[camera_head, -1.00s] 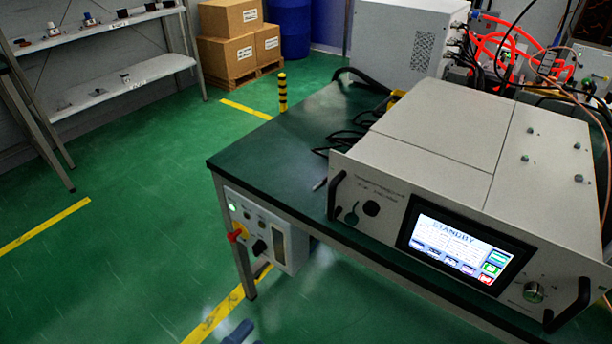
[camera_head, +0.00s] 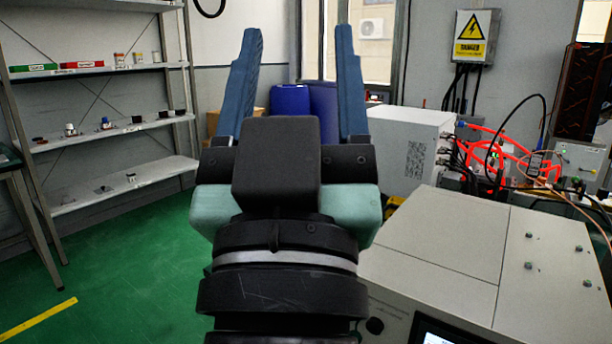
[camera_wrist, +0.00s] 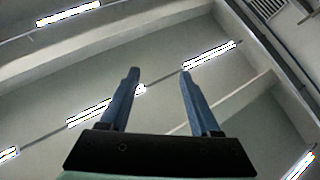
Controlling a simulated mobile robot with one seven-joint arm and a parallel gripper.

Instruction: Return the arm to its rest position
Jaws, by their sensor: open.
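My gripper (camera_head: 298,85) stands upright in the middle of the head view, its two blue fingers spread wide apart and pointing up. Nothing is between the fingers. It also shows in the wrist view (camera_wrist: 157,85), open and empty against the ceiling with its bright strip lights (camera_wrist: 210,55). My dark wrist and arm fill the lower middle of the head view and hide part of the table and floor behind them.
The generator (camera_head: 470,250) is close on the right, its screen (camera_head: 440,332) cut off by the lower edge. A white cabinet (camera_head: 405,150) and red hoses (camera_head: 490,150) stand behind it. Shelves (camera_head: 120,185) with small items are at the left. Green floor (camera_head: 130,260) is clear.

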